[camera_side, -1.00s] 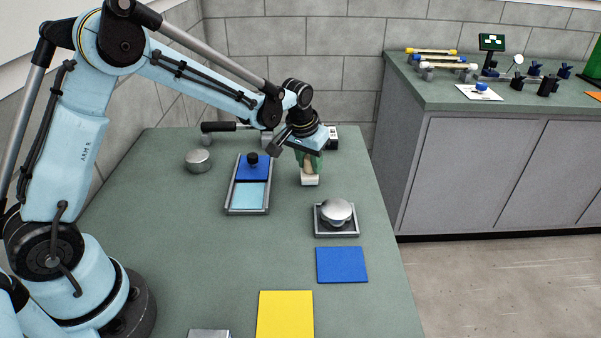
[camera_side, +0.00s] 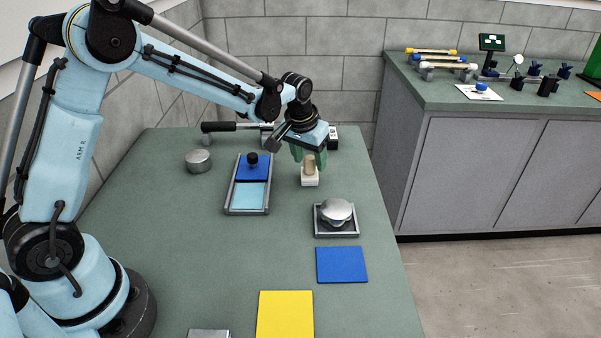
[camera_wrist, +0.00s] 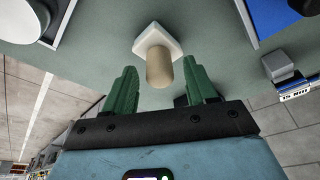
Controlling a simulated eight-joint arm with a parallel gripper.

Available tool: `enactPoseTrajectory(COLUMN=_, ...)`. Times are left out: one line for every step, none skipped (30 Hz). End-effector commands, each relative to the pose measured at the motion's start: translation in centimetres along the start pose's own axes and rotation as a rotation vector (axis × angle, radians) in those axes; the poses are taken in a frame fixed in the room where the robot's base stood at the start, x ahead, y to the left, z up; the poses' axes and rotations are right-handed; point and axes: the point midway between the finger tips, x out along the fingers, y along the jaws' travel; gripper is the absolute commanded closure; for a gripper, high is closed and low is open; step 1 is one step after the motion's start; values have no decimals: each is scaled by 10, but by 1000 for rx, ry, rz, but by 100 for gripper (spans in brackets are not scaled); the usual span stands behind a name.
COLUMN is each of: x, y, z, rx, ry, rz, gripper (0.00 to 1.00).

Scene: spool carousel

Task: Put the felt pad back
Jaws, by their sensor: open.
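A white square block with a tan, rounded upright handle (camera_side: 309,170), which looks like the felt pad, stands upright on the green table. It also shows in the wrist view (camera_wrist: 160,62). My gripper (camera_side: 309,157) is just above and around the handle, with its green fingers spread. In the wrist view my gripper (camera_wrist: 160,82) shows a finger on each side of the handle, with gaps between. The handle's top shows between the fingers. I cannot tell how the block's underside rests.
A grey tray (camera_side: 231,205) with a blue knobbed lid (camera_side: 243,172) lies left of the block. A silver dome (camera_side: 336,210) sits on a square tray (camera_side: 337,235) in front. Blue (camera_side: 341,265) and yellow (camera_side: 285,314) squares lie nearer. A silver cylinder (camera_side: 198,161) stands left.

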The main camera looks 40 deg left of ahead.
Motion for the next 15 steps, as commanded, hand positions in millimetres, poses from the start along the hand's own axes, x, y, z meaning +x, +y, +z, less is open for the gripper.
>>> enactPoseTrajectory(x=-9, y=0, z=0, rx=0, ry=0, rz=0, gripper=43)
enactPoseTrajectory(x=-14, y=0, z=0, rx=0, ry=0, rz=0, gripper=43)
enactPoseTrajectory(x=-21, y=0, z=1, rx=1, ry=0, rz=0, gripper=43)
enactPoseTrajectory(x=-27, y=0, z=0, rx=1, ry=0, rz=0, gripper=43)
enactPoseTrajectory(x=-33, y=0, z=0, rx=1, ry=0, rz=0, gripper=43)
enactPoseTrajectory(x=-41, y=0, z=0, rx=1, ry=0, rz=0, gripper=43)
enactPoseTrajectory(x=-47, y=0, z=1, rx=1, ry=0, rz=0, gripper=43)
enactPoseTrajectory(x=-53, y=0, z=1, rx=1, ry=0, rz=0, gripper=43)
enactPoseTrajectory(x=-61, y=0, z=0, rx=1, ry=0, rz=0, gripper=43)
enactPoseTrajectory(x=-67, y=0, z=0, rx=1, ry=0, rz=0, gripper=43)
enactPoseTrajectory(x=-72, y=0, z=0, rx=0, ry=0, rz=0, gripper=43)
enactPoseTrajectory(x=-79, y=0, z=1, rx=0, ry=0, rz=0, gripper=43)
enactPoseTrajectory(x=-83, y=0, z=1, rx=0, ry=0, rz=0, gripper=43)
enactPoseTrajectory(x=-88, y=0, z=0, rx=0, ry=-1, rz=0, gripper=43)
enactPoseTrajectory(x=-92, y=0, z=0, rx=0, ry=-1, rz=0, gripper=43)
